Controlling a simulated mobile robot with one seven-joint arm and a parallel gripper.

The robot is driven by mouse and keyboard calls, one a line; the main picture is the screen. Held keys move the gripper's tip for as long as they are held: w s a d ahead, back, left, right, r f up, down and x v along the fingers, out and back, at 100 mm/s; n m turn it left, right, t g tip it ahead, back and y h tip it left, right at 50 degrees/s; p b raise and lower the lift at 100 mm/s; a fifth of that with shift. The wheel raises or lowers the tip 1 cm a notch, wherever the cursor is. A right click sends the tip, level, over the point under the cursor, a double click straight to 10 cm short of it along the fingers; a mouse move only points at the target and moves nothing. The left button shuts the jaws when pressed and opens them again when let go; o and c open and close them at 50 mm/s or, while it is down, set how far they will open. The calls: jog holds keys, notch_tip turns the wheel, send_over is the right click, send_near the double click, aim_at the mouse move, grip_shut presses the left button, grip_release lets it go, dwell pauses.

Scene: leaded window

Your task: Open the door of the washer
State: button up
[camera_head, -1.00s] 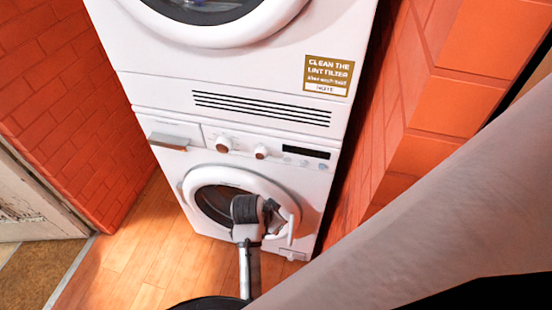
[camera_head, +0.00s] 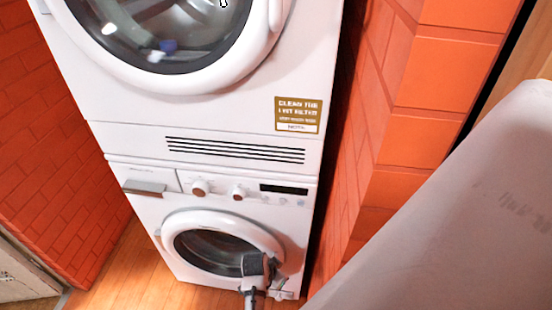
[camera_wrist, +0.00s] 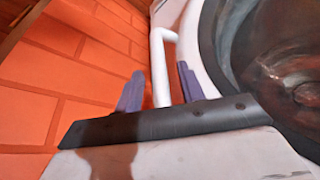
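The washer (camera_head: 150,207) is the lower white machine of a stack. Its round door (camera_head: 178,227) has a white ring and dark glass and looks shut. My gripper (camera_head: 275,268) is at the right side of the door; the handle is hard to make out there. In the wrist view, the white bar handle (camera_wrist: 160,70) runs between the two purple-grey fingers of my gripper (camera_wrist: 160,88). Gaps show on both sides of the bar, so my gripper is open around it. The door's ring and glass (camera_wrist: 285,60) fill the right of the wrist view.
A dryer (camera_head: 75,75) with a round door and a lint-filter label (camera_head: 298,115) sits on top of the washer. Orange brick walls stand close on the left (camera_head: 45,150) and right (camera_head: 400,150). A strip of wooden floor (camera_head: 125,275) shows at lower left.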

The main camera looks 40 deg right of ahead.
jog(key=shift+d+f, duration=0.1)
jog(key=shift+f, duration=0.15)
grip_shut()
dwell(0.4)
